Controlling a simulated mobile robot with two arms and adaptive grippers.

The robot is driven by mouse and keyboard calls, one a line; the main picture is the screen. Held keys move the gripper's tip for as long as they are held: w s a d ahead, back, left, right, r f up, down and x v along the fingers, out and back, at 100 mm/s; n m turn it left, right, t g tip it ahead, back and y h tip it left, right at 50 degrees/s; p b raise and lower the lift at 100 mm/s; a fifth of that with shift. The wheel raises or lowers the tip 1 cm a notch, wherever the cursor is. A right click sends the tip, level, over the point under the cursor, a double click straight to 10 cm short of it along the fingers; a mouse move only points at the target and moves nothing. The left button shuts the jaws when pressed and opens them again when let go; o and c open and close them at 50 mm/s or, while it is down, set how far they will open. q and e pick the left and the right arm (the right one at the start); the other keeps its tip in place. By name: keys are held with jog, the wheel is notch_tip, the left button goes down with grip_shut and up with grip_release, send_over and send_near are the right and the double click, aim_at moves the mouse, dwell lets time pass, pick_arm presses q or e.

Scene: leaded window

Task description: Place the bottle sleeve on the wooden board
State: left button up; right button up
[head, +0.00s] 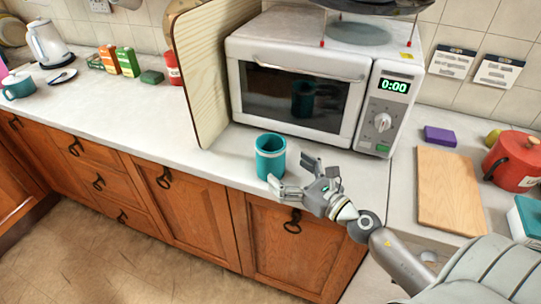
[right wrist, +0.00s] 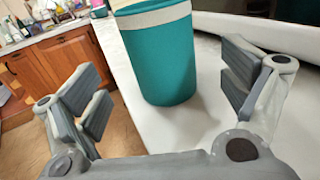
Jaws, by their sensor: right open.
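The teal bottle sleeve (head: 270,160) with a pale rim stands upright on the white counter in front of the microwave. My right gripper (head: 293,172) is open and empty, just to the right of the sleeve. In the right wrist view the sleeve (right wrist: 163,60) appears ahead, framed between the spread fingers of the gripper (right wrist: 167,88), with a gap on both sides. The wooden board (head: 449,190) lies flat on the right part of the counter, and its top is bare. My left gripper is not in view.
The microwave (head: 300,75) stands behind the sleeve, with a ribbed upright panel (head: 210,80) to its left. A red pot (head: 513,162), a purple block (head: 440,136) and a teal-lidded box (head: 527,215) stand near the board. The counter's front edge is close to the sleeve.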

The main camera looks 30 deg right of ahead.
aim_at(281, 165)
jog(key=p+x, duration=0.1)
jog(key=x, duration=0.4)
jog(key=shift+w+p, duration=0.35)
jog(key=shift+w, duration=0.05)
jog(key=shift+w+a+f, duration=0.15)
jog(key=shift+w, duration=0.4)
jog(key=shift+c, duration=0.3)
jog(key=c, duration=1.1)
jog(key=shift+c, duration=0.2)
